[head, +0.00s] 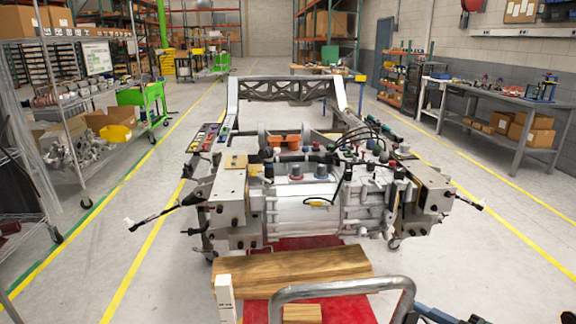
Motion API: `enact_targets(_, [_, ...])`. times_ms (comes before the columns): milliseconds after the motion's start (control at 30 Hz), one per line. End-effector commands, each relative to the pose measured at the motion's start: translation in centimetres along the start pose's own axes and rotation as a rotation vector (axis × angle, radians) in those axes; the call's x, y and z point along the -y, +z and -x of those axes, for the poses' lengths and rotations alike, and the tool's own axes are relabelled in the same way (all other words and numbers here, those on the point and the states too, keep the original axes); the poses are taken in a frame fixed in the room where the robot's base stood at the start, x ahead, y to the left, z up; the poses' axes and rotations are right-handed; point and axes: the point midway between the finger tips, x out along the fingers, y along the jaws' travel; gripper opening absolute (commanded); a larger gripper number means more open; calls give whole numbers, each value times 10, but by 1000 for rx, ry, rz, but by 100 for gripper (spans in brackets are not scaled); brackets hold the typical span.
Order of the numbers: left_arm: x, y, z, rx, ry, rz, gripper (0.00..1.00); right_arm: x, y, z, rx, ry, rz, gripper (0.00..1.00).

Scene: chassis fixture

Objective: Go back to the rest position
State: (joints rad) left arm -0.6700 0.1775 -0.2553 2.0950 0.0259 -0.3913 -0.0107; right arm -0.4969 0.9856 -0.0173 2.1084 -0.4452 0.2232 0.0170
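Neither of my grippers can be made out in the head view. A vehicle chassis (300,205) fills the middle, with a silver motor block, black cables and several coloured caps at its near end. Its frame rails run back to a dark crossmember (282,89).
A wooden block (290,270) and a grey tube handle (340,287) stand in front of the chassis above a red base. Wire shelves (70,110) line the left. A workbench (500,125) with boxes stands at right. Floor lanes beside the chassis are clear.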

Motion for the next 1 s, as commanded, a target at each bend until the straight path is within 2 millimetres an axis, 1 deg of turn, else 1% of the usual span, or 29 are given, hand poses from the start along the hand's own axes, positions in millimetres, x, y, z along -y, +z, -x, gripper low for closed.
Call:
enact_targets(33, [1,-2,2,3,-2,0,0,15,3,1,68,32,-126,47])
enact_targets(67, [1,-2,2,6,-3,0,0,25,5,2,115,49,-205,47])
enact_targets(133, [2,-2,3,14,-7,0,0,54,7,4,226,79,-399,47])
enact_targets(233, [4,-1,4,25,-11,3,0,101,0,6,374,95,-678,47])
enact_targets(300, [4,-2,5,28,-14,6,0,133,-13,5,460,91,-861,47])
enact_targets(400, [5,-2,6,33,-18,9,0,171,-38,1,554,70,-1081,47])
enact_targets(500, [6,0,6,41,-21,11,0,196,-61,-3,612,43,-1238,47])
enact_targets(600, [6,2,6,47,-23,12,0,209,-76,-7,641,24,-1326,47])
enact_targets(700, [7,2,6,47,-25,13,0,214,-82,-8,650,15,-1360,47])
enact_targets(1000, [7,1,6,45,-26,14,0,214,-81,-8,650,15,-1358,47])
